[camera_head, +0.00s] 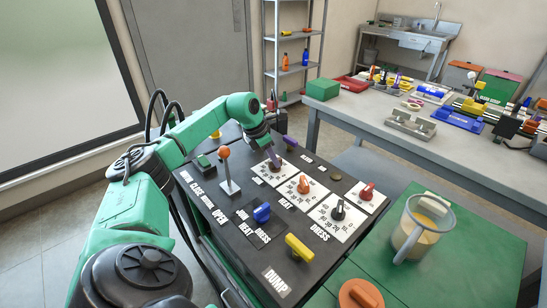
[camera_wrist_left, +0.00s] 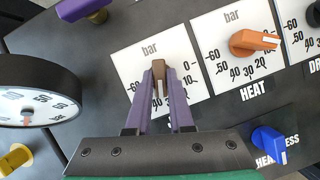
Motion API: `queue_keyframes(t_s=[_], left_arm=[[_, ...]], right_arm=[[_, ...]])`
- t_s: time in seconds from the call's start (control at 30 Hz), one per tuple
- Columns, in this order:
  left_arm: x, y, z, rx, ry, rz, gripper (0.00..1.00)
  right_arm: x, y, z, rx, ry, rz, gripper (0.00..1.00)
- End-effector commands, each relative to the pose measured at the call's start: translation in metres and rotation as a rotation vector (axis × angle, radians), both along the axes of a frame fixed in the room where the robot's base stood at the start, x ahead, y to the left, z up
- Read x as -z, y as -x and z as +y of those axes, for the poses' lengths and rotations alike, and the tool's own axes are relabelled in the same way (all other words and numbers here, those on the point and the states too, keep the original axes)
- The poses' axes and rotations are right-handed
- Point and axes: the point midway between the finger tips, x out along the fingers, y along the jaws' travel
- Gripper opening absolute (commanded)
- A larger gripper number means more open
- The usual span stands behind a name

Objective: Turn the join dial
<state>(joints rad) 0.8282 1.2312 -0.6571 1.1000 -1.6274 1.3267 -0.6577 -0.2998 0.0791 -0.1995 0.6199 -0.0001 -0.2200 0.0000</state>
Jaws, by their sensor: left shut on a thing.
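The join dial is a brown knob (camera_wrist_left: 159,68) on a white card marked "bar" in the left wrist view. Its own label is mostly hidden by my gripper. My left gripper (camera_wrist_left: 160,88) has its purple fingers shut on the knob from both sides. A white pointer line shows between the fingers, toward the lower numbers; the exact reading cannot be told. In the head view my left gripper (camera_head: 273,158) reaches down onto the leftmost white card (camera_head: 262,170) of the black panel. My right gripper is not in view.
The orange HEAT dial (camera_head: 304,184) sits right beside, then a black dial (camera_head: 338,210) and a red dial (camera_head: 367,191). An orange-topped lever (camera_head: 225,153), blue knob (camera_head: 262,213) and yellow DUMP handle (camera_head: 300,250) stand nearby. A jug (camera_head: 422,228) is on the green top.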

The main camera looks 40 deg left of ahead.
Motion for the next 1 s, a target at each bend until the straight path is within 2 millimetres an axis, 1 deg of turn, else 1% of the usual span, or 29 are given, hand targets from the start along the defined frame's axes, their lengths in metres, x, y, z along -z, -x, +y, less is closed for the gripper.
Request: queue_keyframes(t_s=[0.37, 0.4, 0.43, 0.47, 0.7, 0.8, 0.87, 0.97, 1.0], left_arm=[[-0.001, 0.0, 0.001, 0.002, -0.001, -0.003, 0.0], [-0.001, 0.0, 0.001, 0.002, -0.001, -0.003, 0.35], [-0.001, 0.0, 0.001, 0.002, -0.001, -0.003, 0.47], [-0.001, 0.0, 0.001, 0.002, -0.001, -0.003, 0.5], [0.0, 0.0, 0.0, 0.003, -0.001, -0.001, 0.5], [-0.003, 0.001, 0.001, 0.002, 0.0, -0.001, 0.5], [-0.01, 0.003, 0.002, 0.001, -0.001, -0.002, 0.5], [-0.029, 0.011, 0.006, 0.001, -0.002, -0.004, 0.5], [-0.04, 0.014, 0.007, 0.001, -0.003, -0.006, 0.5]], right_arm=[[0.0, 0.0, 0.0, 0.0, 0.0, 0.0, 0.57], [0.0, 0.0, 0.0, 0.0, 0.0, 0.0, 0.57], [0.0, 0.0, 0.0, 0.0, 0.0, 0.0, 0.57], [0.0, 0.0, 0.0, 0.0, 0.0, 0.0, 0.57], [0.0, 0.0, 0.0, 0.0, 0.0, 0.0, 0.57], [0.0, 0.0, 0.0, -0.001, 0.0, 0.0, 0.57], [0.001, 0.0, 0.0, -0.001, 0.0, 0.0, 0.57], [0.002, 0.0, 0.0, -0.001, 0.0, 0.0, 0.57], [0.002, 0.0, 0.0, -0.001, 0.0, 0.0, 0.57]])
